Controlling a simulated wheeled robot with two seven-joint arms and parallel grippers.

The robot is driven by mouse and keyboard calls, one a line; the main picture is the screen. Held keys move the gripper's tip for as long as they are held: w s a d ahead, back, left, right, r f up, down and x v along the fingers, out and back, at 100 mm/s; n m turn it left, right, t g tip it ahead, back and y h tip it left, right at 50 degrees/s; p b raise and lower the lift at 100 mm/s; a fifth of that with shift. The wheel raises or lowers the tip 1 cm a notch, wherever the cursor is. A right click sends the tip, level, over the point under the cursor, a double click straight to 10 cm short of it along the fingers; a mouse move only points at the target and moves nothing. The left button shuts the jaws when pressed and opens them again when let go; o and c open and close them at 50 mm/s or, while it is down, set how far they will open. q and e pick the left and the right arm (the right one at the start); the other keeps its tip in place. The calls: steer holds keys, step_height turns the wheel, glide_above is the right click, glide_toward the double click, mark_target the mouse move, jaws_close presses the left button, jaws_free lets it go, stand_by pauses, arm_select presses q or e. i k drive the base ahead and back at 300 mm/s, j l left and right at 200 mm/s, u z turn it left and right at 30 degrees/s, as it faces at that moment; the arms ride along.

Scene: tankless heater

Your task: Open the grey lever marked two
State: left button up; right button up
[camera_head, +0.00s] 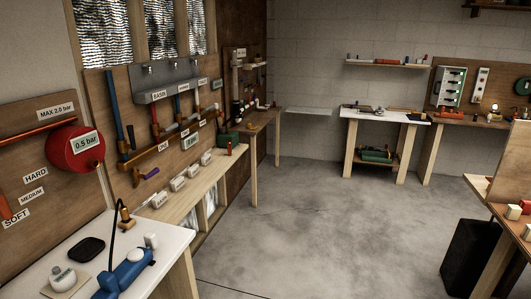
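I cannot make out a grey lever marked two; the labels on the far fittings are too small to read. A wooden pipe board (120,150) on the left wall carries blue, red and copper pipes under a grey sink trough (175,82). A purple handle (150,174) sits low on this board. A grey panel (450,86) with small fittings hangs on the far right board; its details are too small to tell. Neither of my grippers is in view.
A red tank (75,148) marked 0.5 bar hangs at left. A white-topped bench (150,240) holds a blue device (125,272). A black bin (468,258) stands at right by a wooden bench. The concrete floor (320,220) in the middle is clear.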

mark_target(195, 114)
steer(key=i, duration=1.75)
